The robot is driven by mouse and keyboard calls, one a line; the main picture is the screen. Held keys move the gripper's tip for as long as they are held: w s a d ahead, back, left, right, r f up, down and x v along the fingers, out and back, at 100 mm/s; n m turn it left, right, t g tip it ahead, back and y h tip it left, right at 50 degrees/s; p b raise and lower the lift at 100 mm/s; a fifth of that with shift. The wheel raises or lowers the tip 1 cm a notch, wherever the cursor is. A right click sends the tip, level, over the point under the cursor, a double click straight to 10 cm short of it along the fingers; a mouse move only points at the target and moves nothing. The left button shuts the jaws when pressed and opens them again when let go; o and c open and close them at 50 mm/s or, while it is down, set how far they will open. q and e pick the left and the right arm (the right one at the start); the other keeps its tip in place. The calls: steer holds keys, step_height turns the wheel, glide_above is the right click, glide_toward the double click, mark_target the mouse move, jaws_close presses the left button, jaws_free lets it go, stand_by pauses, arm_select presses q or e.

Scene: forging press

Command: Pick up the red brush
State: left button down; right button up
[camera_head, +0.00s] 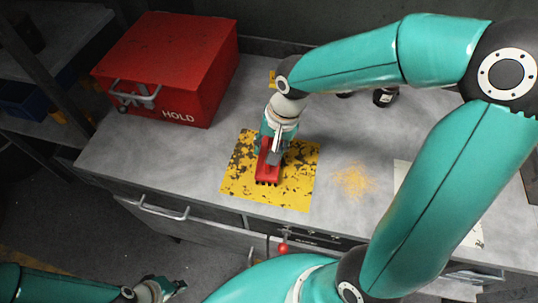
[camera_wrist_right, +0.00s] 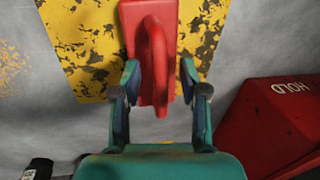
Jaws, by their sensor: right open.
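The red brush (camera_head: 267,164) lies on a worn yellow mat (camera_head: 300,185) on the grey bench. It has a raised red handle (camera_wrist_right: 155,62). My right gripper (camera_head: 275,143) is above the brush, pointing down, and partly hides it in the head view. In the right wrist view my right gripper (camera_wrist_right: 160,75) is open, with one finger on each side of the handle. Gaps show between fingers and handle. My left gripper (camera_head: 166,289) is low at the bottom left, away from the bench top. Its fingers are too small to judge.
A red HOLD box (camera_head: 175,65) stands left of the mat. Orange shavings (camera_head: 352,181) lie right of the mat. A dark bottle (camera_head: 385,97) stands behind, near my right arm. A drawer handle (camera_head: 163,209) sticks out from the bench front.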

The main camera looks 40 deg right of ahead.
mark_target(270, 147)
steer(key=shift+f, duration=0.15)
jaws_close()
stand_by(0.4)
step_height(270, 147, up, 20)
steer(key=p, duration=0.1)
stand_by(0.6)
stand_by(0.5)
